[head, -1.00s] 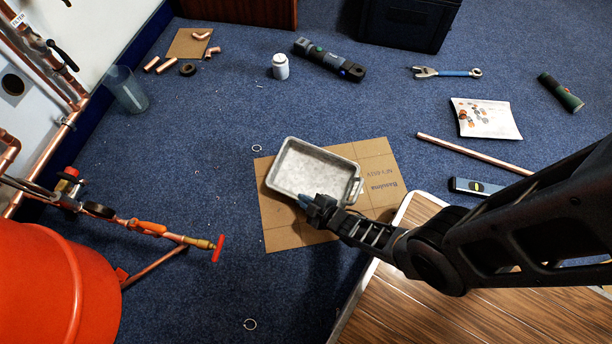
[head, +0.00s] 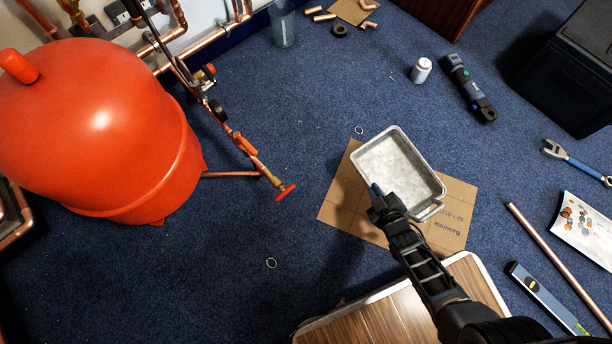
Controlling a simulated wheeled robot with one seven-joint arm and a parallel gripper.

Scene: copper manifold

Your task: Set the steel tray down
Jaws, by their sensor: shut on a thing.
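The steel tray (head: 398,165) is a shallow grey rectangular pan with a handle at its near right end. It looks empty. My gripper (head: 376,193) is shut on the tray's near left rim. The tray is over a flat piece of brown cardboard (head: 340,195) on the blue carpet. Whether the tray touches the cardboard or hangs above it I cannot tell. The fingertips are partly hidden against the rim.
A red tank (head: 100,125) stands left, with copper pipework and a red-handled valve (head: 286,192) reaching toward the tray. A wooden-topped surface (head: 400,318) is near. Carpet left of the cardboard is mostly clear.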

